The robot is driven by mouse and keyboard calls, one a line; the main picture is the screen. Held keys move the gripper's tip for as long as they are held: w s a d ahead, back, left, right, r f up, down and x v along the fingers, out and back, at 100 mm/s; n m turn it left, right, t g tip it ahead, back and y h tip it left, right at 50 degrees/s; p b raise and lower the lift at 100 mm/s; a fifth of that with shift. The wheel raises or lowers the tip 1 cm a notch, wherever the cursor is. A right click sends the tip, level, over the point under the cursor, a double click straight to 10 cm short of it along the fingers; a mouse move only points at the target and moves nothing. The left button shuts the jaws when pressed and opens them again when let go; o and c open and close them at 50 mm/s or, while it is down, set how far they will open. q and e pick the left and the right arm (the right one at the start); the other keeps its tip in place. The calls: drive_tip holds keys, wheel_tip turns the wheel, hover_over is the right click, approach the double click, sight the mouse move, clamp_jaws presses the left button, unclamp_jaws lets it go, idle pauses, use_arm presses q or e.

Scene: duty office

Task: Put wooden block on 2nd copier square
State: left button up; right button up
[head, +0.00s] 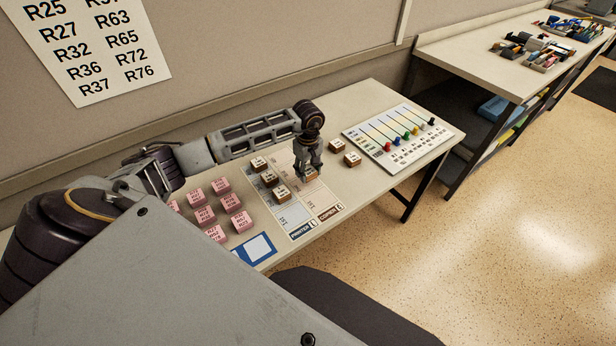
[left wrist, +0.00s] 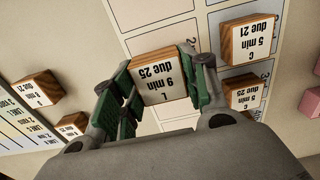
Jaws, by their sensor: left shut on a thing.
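My left gripper (head: 308,168) is shut on a wooden block (left wrist: 158,76) with a white top label that reads 9 min, due 25. The block sits between the green finger pads in the left wrist view and is mostly hidden by the fingers in the head view. It is over the copier column of the printer and copier board (head: 296,217), low near its surface; I cannot tell whether it touches. A bare copier square (left wrist: 150,12) shows beside the block in the wrist view. My right gripper is not in view.
Wooden blocks (head: 281,194) stand in the printer column, close to the gripper. Two loose wooden blocks (head: 352,159) stand right of the board. Several pink blocks (head: 222,186) lie at its left. A slider chart (head: 404,136) lies at the table's right end.

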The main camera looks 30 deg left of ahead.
sight(308, 177)
use_arm(q)
drive_tip(key=shift+f, duration=1.75)
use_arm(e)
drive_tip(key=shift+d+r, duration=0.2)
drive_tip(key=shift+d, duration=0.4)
use_arm(q)
drive_tip(key=shift+f, duration=0.15)
drive_tip(key=o, duration=1.1)
drive_tip(key=shift+c, duration=0.2)
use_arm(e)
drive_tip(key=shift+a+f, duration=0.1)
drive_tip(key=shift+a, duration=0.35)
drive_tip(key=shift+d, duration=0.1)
